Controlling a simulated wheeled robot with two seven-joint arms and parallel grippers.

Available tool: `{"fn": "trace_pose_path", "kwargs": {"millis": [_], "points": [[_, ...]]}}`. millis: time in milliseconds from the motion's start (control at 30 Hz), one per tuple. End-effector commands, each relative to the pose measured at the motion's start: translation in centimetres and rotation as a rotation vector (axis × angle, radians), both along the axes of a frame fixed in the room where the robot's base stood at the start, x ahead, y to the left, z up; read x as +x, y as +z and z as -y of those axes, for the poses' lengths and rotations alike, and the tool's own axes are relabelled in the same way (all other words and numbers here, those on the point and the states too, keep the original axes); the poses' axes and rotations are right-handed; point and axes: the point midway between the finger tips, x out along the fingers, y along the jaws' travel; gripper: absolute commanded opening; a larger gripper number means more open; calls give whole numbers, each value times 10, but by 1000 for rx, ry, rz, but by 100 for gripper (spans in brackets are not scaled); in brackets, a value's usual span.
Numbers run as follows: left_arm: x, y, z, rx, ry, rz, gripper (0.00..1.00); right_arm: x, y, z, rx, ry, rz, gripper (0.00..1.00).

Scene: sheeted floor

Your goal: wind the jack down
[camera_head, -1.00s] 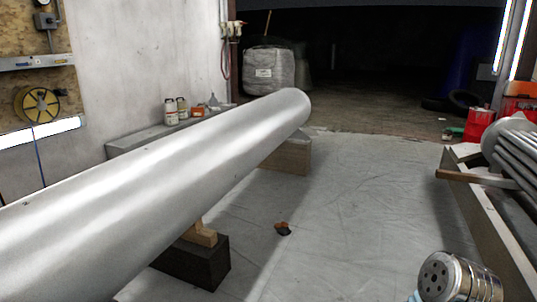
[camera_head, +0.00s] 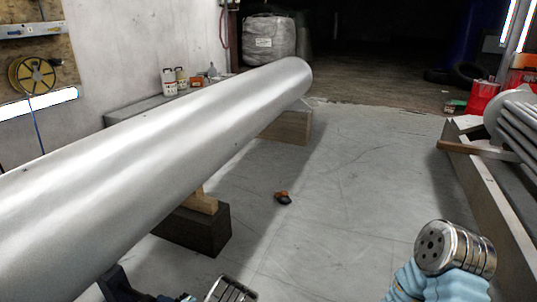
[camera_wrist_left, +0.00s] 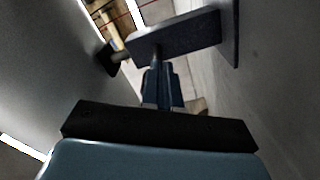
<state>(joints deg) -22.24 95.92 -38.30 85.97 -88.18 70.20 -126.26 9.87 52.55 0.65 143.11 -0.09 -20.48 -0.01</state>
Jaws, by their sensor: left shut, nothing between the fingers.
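My left gripper (camera_head: 114,280) shows as a dark blue shape at the lower edge of the head view, against the underside of the big silver tube (camera_head: 130,150). In the left wrist view its slim dark blue fingers (camera_wrist_left: 160,82) are together, with nothing visible between them. A dark flat block with a short rod (camera_wrist_left: 180,34) lies just beyond the fingertips. It may be part of the jack, but I cannot tell, nor whether the fingers touch it. No jack can be made out in the head view. My right gripper is out of view.
The tube rests on a wooden block on a dark block (camera_head: 198,230) and on a farther block (camera_head: 288,127). A small orange and black object (camera_head: 283,198) lies on the sheeted floor. A long metal-edged rack (camera_head: 480,195) stands at right.

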Motion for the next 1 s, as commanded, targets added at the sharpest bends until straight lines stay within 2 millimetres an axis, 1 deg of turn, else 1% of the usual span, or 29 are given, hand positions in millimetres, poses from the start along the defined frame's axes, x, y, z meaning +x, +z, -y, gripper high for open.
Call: {"fn": "trace_pose_path", "kwargs": {"millis": [433,1000], "points": [[1,14,-1,8,10,1,0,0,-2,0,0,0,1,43],[1,13,-2,5,13,-3,0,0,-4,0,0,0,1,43]]}}
